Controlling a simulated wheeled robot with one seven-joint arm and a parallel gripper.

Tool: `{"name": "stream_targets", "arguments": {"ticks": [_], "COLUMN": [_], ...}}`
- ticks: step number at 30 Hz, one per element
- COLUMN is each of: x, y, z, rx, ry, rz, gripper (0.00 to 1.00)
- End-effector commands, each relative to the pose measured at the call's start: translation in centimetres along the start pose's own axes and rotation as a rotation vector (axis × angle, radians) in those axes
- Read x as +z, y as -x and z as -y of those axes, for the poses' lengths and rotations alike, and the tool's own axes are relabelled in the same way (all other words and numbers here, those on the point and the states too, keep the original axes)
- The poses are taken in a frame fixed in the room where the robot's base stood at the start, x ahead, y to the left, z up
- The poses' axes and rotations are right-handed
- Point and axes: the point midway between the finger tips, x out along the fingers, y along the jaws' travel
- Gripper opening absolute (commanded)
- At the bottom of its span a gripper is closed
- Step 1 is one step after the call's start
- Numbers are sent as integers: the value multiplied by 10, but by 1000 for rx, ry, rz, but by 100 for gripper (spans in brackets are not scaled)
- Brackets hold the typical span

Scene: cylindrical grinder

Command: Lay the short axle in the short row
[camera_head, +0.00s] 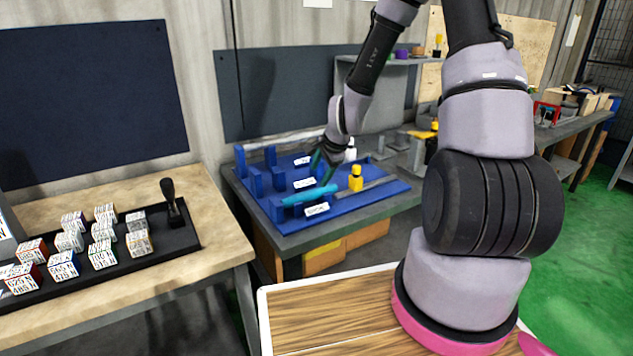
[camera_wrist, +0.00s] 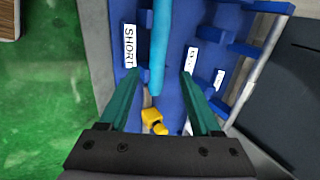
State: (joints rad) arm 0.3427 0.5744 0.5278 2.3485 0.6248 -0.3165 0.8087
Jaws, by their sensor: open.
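The cyan axle (camera_head: 308,196) lies lengthwise along the front row of the blue rack (camera_head: 370,200); it also shows in the wrist view (camera_wrist: 159,45). The label marked SHORT (camera_wrist: 129,45) is beside it in the wrist view. The axle passes over a blue support, but I cannot tell how fully it is seated. My gripper (camera_head: 322,165) is above the rack, behind the axle in the head view. In the wrist view my gripper (camera_wrist: 161,77) has its green fingers spread, with the axle's near end showing between them, touching neither finger.
A yellow-topped fitting (camera_head: 356,180) stands on the rack right of the axle. A silver shaft (camera_wrist: 255,68) lies along the rack's far row. Upright blue supports (camera_head: 256,182) line the left side. A bench with labelled cubes (camera_head: 102,254) and a black stamp (camera_head: 172,205) stands left.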

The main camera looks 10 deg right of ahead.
Motion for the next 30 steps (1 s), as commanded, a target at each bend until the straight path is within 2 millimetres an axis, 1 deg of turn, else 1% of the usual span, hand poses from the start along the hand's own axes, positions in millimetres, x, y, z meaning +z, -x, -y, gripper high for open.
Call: {"name": "stream_targets", "arguments": {"ticks": [1, 3, 10, 11, 14, 17, 18, 19, 23, 24, 26, 27, 29, 30], "x": [0, -1, 0, -1, -2, -2, -2, -2, 2, 4, 7, 9, 12, 15], "y": [6, 11, 19, 22, 43, 79, 96, 110, 169, 187, 215, 234, 261, 279], "z": [0, 0, 1, 3, 12, 24, 28, 31, 36, 36, 34, 32, 27, 23], "rx": [-1, -1, -1, -2, -10, -19, -23, -24, -29, -31, -34, -37, -42, -45], "ry": [-1, -1, 9, 18, 83, 189, 236, 271, 417, 459, 517, 557, 610, 645], "rz": [-1, -1, -2, -3, -10, -21, -26, -30, -45, -51, -58, -62, -68, -72], "gripper": [65, 65, 65, 65, 65, 65, 65, 65, 65, 65, 65, 65, 65, 65]}}
